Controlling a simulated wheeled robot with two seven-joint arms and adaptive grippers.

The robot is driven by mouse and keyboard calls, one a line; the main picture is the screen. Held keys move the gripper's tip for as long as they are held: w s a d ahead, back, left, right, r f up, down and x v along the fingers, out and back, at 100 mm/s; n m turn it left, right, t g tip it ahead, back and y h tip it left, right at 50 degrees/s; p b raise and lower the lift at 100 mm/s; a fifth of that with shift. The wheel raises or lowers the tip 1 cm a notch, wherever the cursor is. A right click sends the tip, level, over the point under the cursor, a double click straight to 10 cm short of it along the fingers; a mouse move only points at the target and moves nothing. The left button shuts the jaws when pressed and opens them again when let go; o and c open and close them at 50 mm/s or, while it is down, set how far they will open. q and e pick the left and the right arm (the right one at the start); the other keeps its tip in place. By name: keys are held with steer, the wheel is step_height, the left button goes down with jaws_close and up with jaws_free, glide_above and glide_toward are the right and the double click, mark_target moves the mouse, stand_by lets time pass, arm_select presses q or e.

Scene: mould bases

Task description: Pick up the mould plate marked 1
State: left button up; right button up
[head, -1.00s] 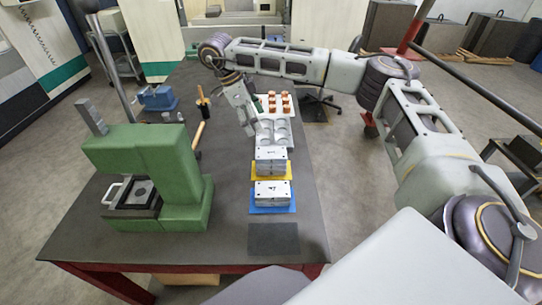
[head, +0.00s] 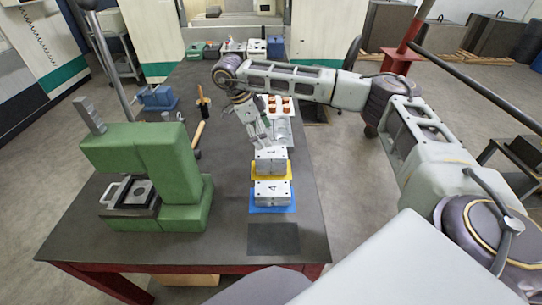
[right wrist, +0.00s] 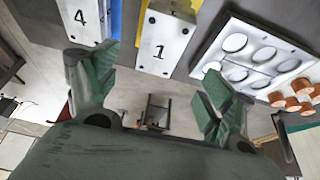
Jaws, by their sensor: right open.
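The mould plate marked 1 (right wrist: 162,42) is a pale block with a dark 1 on its face, beside yellow in the right wrist view. In the head view it is the plate (head: 270,160) on the yellow base (head: 288,172). A similar plate marked 4 (right wrist: 82,20) lies beside it; in the head view this plate (head: 272,191) sits on the blue base (head: 257,209). My right gripper (right wrist: 160,74) is open and empty, its fingers spread either side of plate 1 in the picture, apart from it. My left gripper is out of view.
A white tray (right wrist: 225,72) with round recesses and orange-brown cylinders (right wrist: 298,97) lies beyond the plates. A green press (head: 150,170) stands on the left. A hammer (head: 199,132) and a blue vise (head: 158,98) lie farther back. A dark mat (head: 273,238) is empty.

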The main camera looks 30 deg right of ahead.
mark_target(271, 152)
steer(key=shift+x, duration=1.1)
steer(key=shift+f, duration=0.1)
steer(key=shift+s+d+f+p, duration=0.1)
steer(key=shift+f+p, duration=0.2)
steer(key=shift+f, duration=0.15)
steer(key=x, duration=0.2)
steer(key=shift+f+p, duration=0.35)
steer(key=shift+f, duration=0.1)
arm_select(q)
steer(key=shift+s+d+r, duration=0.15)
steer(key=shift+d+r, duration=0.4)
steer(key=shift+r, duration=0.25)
arm_select(e)
steer(key=shift+s+d+f, duration=0.1)
steer(key=shift+f, duration=0.55)
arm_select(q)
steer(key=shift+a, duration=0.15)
arm_select(e)
steer(key=c, duration=1.4)
steer(key=shift+c, duration=0.5)
steer(key=shift+r, duration=0.1)
